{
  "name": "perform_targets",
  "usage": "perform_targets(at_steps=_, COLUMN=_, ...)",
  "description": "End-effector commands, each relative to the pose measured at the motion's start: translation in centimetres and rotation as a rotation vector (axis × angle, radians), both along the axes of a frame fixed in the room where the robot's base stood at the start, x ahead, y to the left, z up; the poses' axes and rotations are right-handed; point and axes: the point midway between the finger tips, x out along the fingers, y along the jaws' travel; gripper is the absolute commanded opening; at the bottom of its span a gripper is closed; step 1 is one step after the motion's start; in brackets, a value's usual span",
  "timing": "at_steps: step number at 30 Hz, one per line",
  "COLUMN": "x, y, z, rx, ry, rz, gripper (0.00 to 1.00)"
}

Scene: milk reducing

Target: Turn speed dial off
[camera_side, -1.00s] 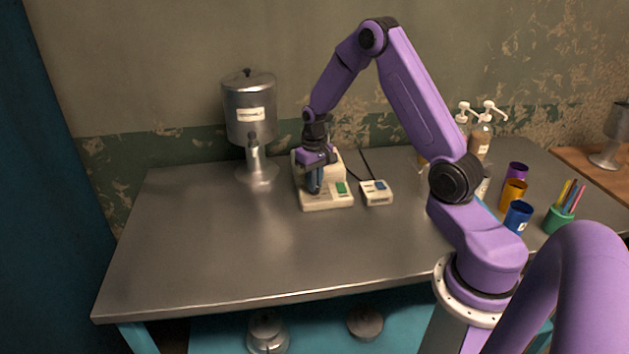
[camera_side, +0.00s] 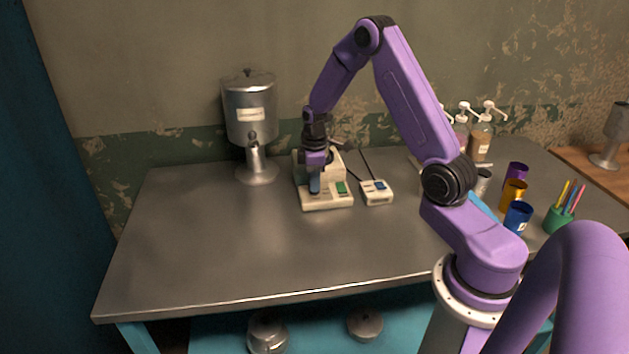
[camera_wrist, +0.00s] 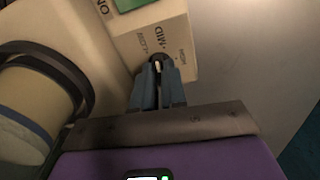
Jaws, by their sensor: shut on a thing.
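The speed dial (camera_wrist: 157,62) is a small dark round knob with a pale pointer on the beige front panel of a white machine (camera_side: 327,203). In the wrist view, labels stand around it; "MID" is legible and the others are hard to read. My gripper (camera_wrist: 158,80) points down at the panel, its blue-grey fingers close together and shut on the dial. In the side view my gripper (camera_side: 314,187) stands over the left part of the machine's front and hides the dial. A green switch (camera_side: 341,188) sits on the same panel, to the right of my gripper.
A small white box with a blue button (camera_side: 377,193) stands right of the machine. A metal dispenser (camera_side: 250,120) stands to the left. Cups (camera_side: 516,216), pump bottles (camera_side: 480,138) and a pen holder (camera_side: 559,219) are at the right. The table's front left is clear.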

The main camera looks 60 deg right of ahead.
Motion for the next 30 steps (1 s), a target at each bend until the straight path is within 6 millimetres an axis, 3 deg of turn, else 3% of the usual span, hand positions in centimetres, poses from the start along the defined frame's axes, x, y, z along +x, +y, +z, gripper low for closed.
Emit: perform_targets(at_steps=30, x=0.00, y=-0.03, z=0.05, rx=0.000, ry=0.000, rz=0.932, gripper=0.00)
